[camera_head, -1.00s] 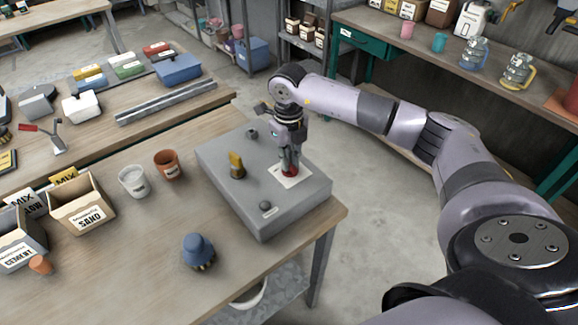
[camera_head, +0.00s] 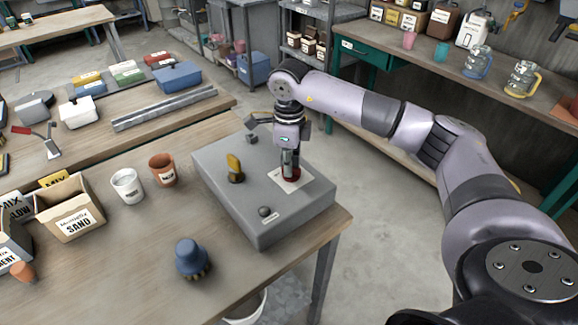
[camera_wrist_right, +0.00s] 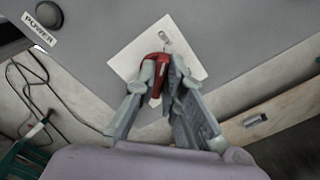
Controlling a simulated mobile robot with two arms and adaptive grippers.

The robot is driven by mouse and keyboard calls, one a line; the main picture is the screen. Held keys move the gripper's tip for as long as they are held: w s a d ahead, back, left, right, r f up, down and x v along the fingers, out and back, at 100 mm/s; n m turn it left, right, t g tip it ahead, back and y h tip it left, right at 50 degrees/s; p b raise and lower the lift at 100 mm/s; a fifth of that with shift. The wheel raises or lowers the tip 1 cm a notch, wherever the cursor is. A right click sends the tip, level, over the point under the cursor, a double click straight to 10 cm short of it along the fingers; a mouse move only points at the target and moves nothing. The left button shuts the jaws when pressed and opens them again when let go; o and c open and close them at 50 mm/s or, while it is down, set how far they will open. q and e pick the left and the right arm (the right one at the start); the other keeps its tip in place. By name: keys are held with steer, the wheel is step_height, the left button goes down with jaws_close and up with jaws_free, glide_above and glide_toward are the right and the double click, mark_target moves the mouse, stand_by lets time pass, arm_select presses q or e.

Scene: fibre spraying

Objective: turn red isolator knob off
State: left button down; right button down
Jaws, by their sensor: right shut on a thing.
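The red isolator knob (camera_head: 291,176) sits on a white plate (camera_head: 300,184) on top of the grey control box (camera_head: 230,199). My right gripper (camera_head: 289,168) points down onto the knob, its fingers around it and mostly hiding it. In the right wrist view the fingers of my right gripper (camera_wrist_right: 165,82) are shut on the red knob (camera_wrist_right: 152,66), one on each side. The white plate (camera_wrist_right: 128,62) has a small mark near its upper corner there. The left gripper is not in view.
The box also carries a yellow knob (camera_head: 235,166) and a black button (camera_head: 264,211), marked POWER in the right wrist view. A blue brush-like thing (camera_head: 190,257), a white cup (camera_head: 127,186), an orange cup (camera_head: 162,169) and a sand box (camera_head: 70,211) stand left of it.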

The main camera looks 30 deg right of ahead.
steer(key=shift+r, duration=0.1)
stand_by(0.3)
steer(key=c, duration=1.7)
jaws_free()
step_height(320, 180, up, 12)
steer(key=shift+f, duration=0.1)
